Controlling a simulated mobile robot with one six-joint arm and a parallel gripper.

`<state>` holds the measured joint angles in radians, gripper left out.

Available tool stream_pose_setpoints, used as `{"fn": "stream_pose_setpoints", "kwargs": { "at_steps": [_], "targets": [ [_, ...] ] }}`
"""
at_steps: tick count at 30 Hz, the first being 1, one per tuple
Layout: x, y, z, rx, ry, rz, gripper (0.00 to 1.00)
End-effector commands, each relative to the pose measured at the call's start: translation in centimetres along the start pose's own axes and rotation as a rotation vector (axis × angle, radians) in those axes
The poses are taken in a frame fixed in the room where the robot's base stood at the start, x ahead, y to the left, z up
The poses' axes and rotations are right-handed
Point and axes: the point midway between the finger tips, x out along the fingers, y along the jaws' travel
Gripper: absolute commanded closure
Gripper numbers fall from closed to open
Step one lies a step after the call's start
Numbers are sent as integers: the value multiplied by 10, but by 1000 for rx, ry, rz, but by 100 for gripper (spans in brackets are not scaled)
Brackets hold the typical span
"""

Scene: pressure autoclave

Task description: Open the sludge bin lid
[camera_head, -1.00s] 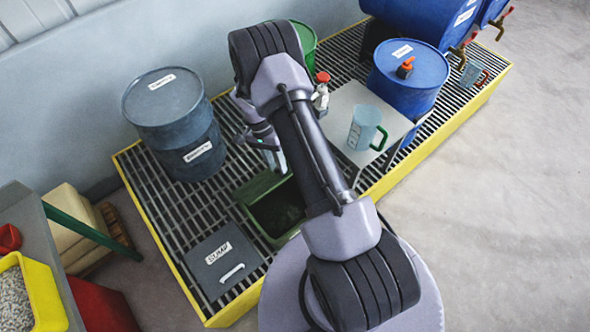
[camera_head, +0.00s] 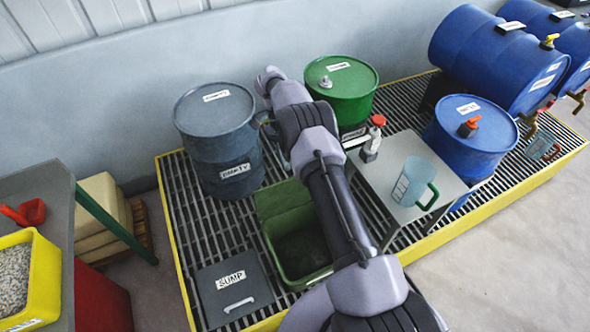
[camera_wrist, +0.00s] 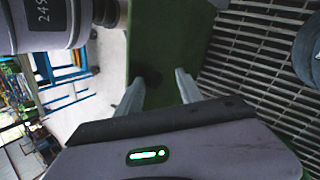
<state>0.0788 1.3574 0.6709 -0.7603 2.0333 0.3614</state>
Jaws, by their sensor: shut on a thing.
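The green sludge bin (camera_head: 318,285) stands in the grating, its dark inside showing. Its green lid (camera_head: 283,198) is raised at the bin's far side, leaning back from the opening. In the wrist view a dark green surface (camera_wrist: 165,45), seemingly the lid, fills the space beyond my fingers. My gripper (camera_wrist: 160,78) is shut on the lid, with its two fingers either side of a small dark spot. The exact contact is hard to make out. In the head view my arm crosses the bin's right side and hides part of it; my fingers are not clear there.
A grey drum (camera_head: 215,150) stands left of the lid and a green drum (camera_head: 345,92) behind my arm. A small table (camera_head: 440,178) with a jug (camera_head: 410,182) stands to the right. The grey sump cover (camera_head: 235,295) lies left of the bin.

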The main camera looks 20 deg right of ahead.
Motion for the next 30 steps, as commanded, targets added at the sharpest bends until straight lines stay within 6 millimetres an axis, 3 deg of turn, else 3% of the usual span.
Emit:
{"fn": "stream_pose_setpoints", "kwargs": {
  "at_steps": [1,11,12,13,30],
  "targets": [
    [12,-5,0,-13,-3,9,100],
    [13,-4,0,-10,-7,12,100],
    [13,-4,0,-10,-7,12,55],
    [13,-4,0,-10,-6,12,52],
    [10,-2,-2,-7,-1,11,52]
  ]
}}
